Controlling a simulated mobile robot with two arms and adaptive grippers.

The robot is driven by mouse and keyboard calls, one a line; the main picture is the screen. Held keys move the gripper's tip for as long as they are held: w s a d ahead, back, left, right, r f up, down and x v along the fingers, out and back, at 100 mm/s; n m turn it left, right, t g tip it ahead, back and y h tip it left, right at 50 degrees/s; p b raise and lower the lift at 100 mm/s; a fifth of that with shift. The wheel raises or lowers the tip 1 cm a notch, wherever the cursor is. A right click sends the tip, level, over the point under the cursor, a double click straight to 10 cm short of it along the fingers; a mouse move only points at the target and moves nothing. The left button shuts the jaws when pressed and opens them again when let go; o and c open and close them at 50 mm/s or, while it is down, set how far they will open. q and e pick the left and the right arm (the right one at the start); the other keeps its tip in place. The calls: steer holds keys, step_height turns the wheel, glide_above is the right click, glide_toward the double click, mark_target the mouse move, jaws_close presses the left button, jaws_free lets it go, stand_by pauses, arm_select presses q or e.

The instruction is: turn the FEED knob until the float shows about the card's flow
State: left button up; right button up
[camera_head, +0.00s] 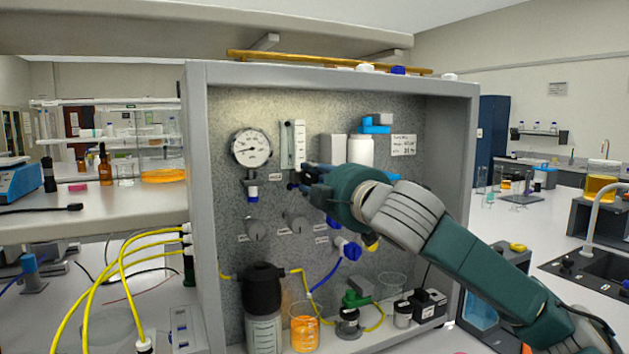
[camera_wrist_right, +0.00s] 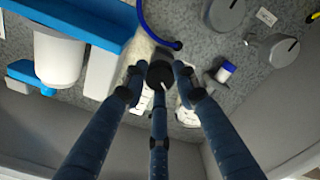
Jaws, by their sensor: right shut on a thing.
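My right gripper (camera_head: 303,180) reaches across the rig panel to the foot of the flow meter (camera_head: 299,145). In the right wrist view its dark blue fingers (camera_wrist_right: 158,84) close around a black knob (camera_wrist_right: 160,72) with a white mark, at the flow meter's foot; I take it as the FEED knob. In the head view the fingers hide that knob. The flow meter is a clear upright tube with a white scale; its float is too small to read. The white card (camera_head: 403,145) hangs at the panel's upper right, its print too small to read. My left gripper is not in view.
A round gauge (camera_head: 251,148) sits left of the flow meter, a white cylinder (camera_head: 360,151) right of it. Two grey knobs (camera_head: 255,229) (camera_head: 295,221) and a blue valve (camera_head: 347,248) are below. A beaker of orange liquid (camera_head: 304,328) and a dark-topped bottle (camera_head: 263,300) stand underneath.

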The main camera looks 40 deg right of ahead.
steer(key=o, duration=1.2)
steer(key=shift+c, duration=0.2)
steer(key=v, duration=0.7)
steer(key=shift+s, duration=0.25)
stand_by(0.6)
